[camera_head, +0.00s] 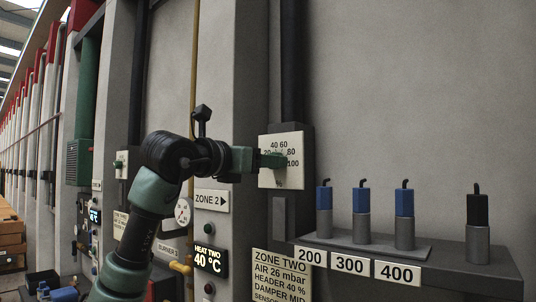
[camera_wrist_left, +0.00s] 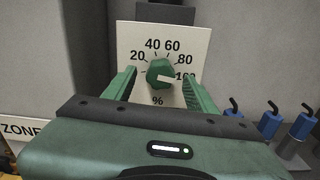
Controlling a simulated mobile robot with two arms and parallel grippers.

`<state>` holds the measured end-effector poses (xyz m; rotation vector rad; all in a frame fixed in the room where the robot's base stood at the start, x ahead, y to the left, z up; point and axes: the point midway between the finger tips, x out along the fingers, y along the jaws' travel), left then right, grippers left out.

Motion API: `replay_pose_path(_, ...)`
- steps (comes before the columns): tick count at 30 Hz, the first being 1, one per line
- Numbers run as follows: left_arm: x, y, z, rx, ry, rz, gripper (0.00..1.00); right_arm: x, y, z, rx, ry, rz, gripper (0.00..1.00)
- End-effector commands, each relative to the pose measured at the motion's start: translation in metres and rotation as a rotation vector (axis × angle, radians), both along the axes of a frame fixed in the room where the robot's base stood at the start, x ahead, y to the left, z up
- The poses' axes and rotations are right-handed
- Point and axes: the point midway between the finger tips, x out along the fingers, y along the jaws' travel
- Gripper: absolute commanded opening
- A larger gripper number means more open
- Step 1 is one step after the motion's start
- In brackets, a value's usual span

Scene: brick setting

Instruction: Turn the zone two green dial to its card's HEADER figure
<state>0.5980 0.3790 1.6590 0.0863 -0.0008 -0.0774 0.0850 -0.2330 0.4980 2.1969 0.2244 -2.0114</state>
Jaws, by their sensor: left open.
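The green dial (camera_wrist_left: 159,73) sits on a white percent plate (camera_wrist_left: 128,38) marked 20 to 100, and its white pointer mark points right, at about 100. In the head view the plate (camera_head: 297,141) is on the wall and my gripper hides most of the dial. The zone two card (camera_head: 282,275) reads AIR 26 mbar, HEADER 40 %, DAMPER MID; its lower lines are cut off. My left gripper (camera_wrist_left: 160,88) is open, one finger each side of the dial, with gaps visible. It also shows in the head view (camera_head: 272,161). My right gripper is not in view.
A dark shelf (camera_head: 468,262) at the right holds several grey cylinders with blue or black tops, labelled 200, 300 and 400. A ZONE 2 sign (camera_head: 211,200) and a HEAT TWO 40 °C display (camera_head: 211,261) are on the pillar left of the card.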

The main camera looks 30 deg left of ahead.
Motion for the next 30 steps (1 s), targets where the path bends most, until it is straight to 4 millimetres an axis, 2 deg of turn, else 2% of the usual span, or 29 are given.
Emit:
replay_pose_path(4,0.0108,-0.0009,0.0009,0.001,-0.001,0.0,0.57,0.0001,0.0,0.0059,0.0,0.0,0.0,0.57)
replay_pose_path(12,0.0125,-0.0011,-0.0004,0.001,-0.001,0.0,0.57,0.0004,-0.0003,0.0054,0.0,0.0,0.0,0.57)
replay_pose_path(14,0.0125,-0.0012,-0.0005,0.001,-0.001,0.0,0.43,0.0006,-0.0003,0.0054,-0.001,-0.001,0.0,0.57)
replay_pose_path(18,0.0123,-0.0011,-0.0003,0.001,-0.001,0.0,0.04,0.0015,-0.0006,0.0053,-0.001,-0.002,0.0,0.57)
replay_pose_path(19,0.0123,-0.0011,-0.0002,0.001,-0.001,0.0,0.0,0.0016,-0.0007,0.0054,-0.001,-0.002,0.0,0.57)
replay_pose_path(30,0.0121,-0.0011,-0.0002,-0.059,0.003,0.0,0.0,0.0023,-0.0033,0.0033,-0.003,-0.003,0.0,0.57)
